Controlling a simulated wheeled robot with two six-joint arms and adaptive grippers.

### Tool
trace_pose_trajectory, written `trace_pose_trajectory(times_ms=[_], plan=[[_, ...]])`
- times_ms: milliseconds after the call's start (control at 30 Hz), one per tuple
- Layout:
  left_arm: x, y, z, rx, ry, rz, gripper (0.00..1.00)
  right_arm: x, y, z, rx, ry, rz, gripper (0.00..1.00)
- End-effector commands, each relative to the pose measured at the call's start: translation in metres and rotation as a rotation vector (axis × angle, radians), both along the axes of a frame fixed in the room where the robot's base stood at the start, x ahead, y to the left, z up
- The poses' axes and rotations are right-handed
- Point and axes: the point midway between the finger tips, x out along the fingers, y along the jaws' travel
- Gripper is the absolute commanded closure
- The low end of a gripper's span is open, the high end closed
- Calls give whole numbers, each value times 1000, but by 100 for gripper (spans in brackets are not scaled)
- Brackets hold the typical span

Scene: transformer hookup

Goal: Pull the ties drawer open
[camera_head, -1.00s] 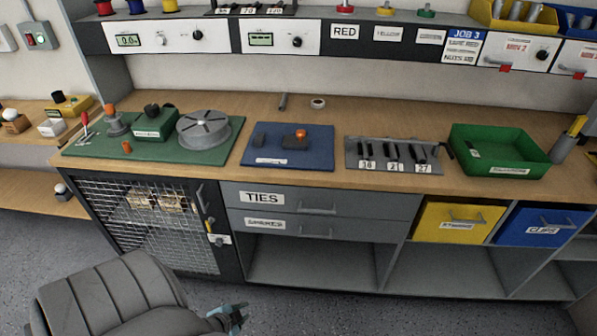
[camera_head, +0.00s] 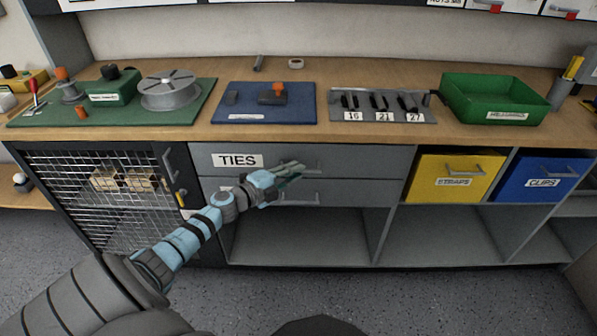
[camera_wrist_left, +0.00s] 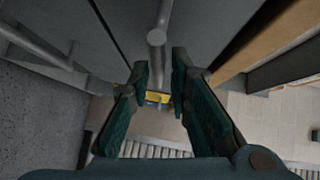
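The ties drawer (camera_head: 285,156) is the upper grey drawer under the bench, with a "TIES" label at its left. It looks shut, flush with the drawer below. My left gripper (camera_head: 297,171) is in front of its right half, at the height of its handle, and partly covers that handle. In the left wrist view my left gripper (camera_wrist_left: 160,66) is open. The end of a grey bar handle (camera_wrist_left: 157,38) shows between and just beyond its fingertips. I see no clear contact between fingers and bar. My right gripper is out of view.
A second grey drawer (camera_head: 340,192) sits just below; its label is mostly hidden. A mesh-door cabinet (camera_head: 120,225) is at left. A yellow bin (camera_head: 430,187) and a blue bin (camera_head: 535,190) are at right. Open shelf space (camera_head: 300,235) lies beneath the drawers.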

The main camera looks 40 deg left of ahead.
Motion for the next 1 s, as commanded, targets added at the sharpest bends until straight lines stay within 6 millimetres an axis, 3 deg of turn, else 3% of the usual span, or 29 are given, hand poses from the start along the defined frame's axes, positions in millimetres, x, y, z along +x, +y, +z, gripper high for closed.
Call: trace_pose_trajectory(times_ms=[200,467,600,1000], plan=[[20,-3,-4,1,1,0,82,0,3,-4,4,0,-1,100],[22,-3,-5,2,2,-2,82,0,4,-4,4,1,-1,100],[22,-3,-5,2,2,-2,100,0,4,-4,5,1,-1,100],[21,-6,-4,3,3,-5,100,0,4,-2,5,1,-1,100]])
